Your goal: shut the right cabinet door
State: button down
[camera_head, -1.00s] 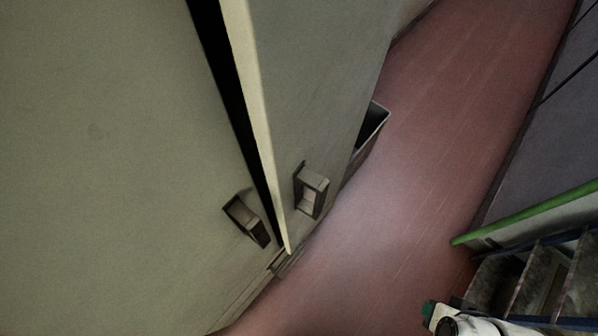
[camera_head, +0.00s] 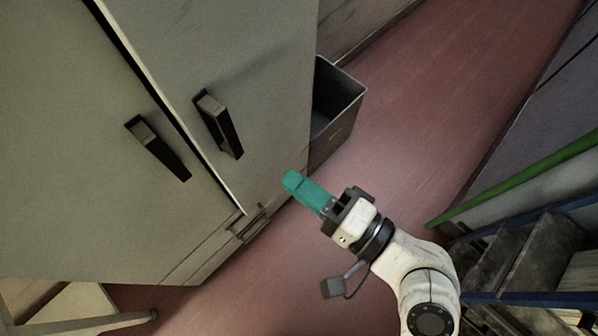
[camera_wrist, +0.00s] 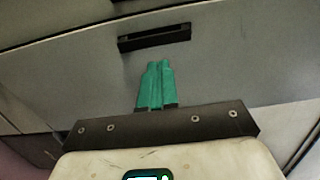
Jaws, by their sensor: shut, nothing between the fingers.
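The right cabinet door (camera_head: 255,60) is pale grey-green with a dark upright handle (camera_head: 218,124). It stands nearly flush with the left door (camera_head: 70,130), with a narrow dark gap and the door's pale edge showing between them. My gripper (camera_head: 291,180) has green fingers, shut and empty, in front of the right door's lower outer side. In the wrist view the green fingertips (camera_wrist: 158,66) point at a grey door face (camera_wrist: 225,60), just below a dark handle (camera_wrist: 153,37). I cannot tell whether they touch the door.
A dark open-topped bin (camera_head: 338,105) stands beside the cabinet's right side. The red floor (camera_head: 430,110) is clear beyond it. Metal steps (camera_head: 520,255) with a green rail (camera_head: 515,178) are at the right. A pale low thing with a leg (camera_head: 75,310) is at the lower left.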

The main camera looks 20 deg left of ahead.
jog(key=p, duration=0.3)
send_near(204, 125)
jog(key=shift+w+a, duration=0.15)
jog(key=shift+w, duration=0.4)
jog(key=shift+x, duration=0.9)
jog(key=shift+f, duration=0.15)
jog(key=x, duration=0.2)
jog(key=p+x, duration=0.1)
jog(key=x, duration=0.1)
jog(key=shift+s+a, duration=0.15)
jog(key=shift+s, duration=0.2)
